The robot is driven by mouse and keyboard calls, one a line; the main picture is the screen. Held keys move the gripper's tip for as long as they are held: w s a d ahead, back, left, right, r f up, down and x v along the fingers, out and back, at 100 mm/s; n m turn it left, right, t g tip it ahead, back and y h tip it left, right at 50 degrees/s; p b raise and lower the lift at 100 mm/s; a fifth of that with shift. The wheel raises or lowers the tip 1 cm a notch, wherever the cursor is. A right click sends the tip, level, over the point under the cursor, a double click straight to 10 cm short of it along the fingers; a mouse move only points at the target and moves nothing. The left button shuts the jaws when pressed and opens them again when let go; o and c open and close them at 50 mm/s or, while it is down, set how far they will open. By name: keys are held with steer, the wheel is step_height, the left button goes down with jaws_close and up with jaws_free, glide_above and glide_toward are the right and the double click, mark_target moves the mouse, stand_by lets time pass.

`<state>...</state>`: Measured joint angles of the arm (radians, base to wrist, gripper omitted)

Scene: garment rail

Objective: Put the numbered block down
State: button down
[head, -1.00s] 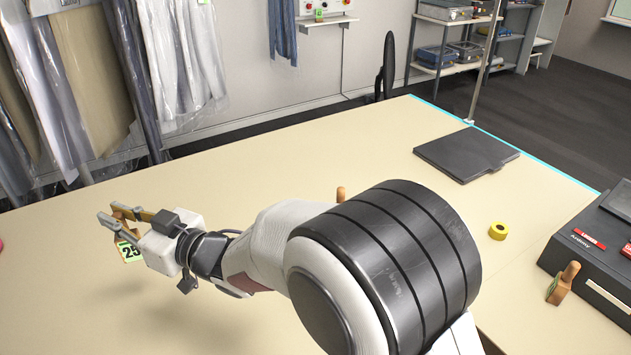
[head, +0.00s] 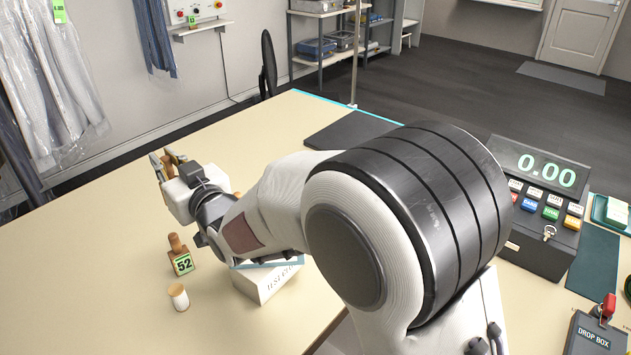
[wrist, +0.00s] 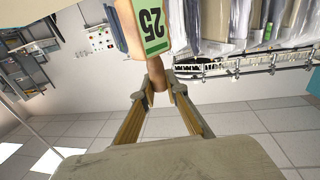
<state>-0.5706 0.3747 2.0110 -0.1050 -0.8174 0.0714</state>
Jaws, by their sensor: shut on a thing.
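My gripper (wrist: 160,84) is shut on the wooden handle of a numbered block (wrist: 147,28) in the wrist view. In the head view my gripper (head: 165,160) is over the left back of the table (head: 90,235). A bit of brown wood shows between its fingers, but the label is hidden there. I cannot tell the block's height over the table.
Another block (head: 182,264), labelled 52, stands upright near my forearm. A small cork-topped jar (head: 178,298) and a white box (head: 268,283) are close by. A dark flat board (head: 345,133) lies behind my arm. A cash register (head: 535,235) stands right. The left table is clear.

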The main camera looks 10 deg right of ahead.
steer(key=w+d+m+t+h, duration=0.2)
steer(key=d+m+h, duration=0.45)
steer(key=d, duration=1.05)
steer(key=w+d+m+t+h, duration=0.15)
steer(key=d+m+h, duration=0.25)
steer(key=d+h, duration=0.9)
steer(key=s+d+f+m+g+h, duration=0.3)
steer(key=s+d, duration=0.5)
steer(key=d, duration=0.3)
steer(key=s+d+f+m+g+h, duration=0.3)
steer(key=s+d+m+g+h, duration=0.2)
steer(key=d, duration=0.7)
steer(key=shift+s+d+m+g, duration=0.25)
steer(key=shift+s+m+g, duration=1.15)
steer(key=shift+s, duration=0.75)
steer(key=shift+f+n, duration=0.1)
steer(key=shift+n, duration=0.15)
steer(key=shift+f, duration=2.85)
steer(key=shift+f, duration=0.1)
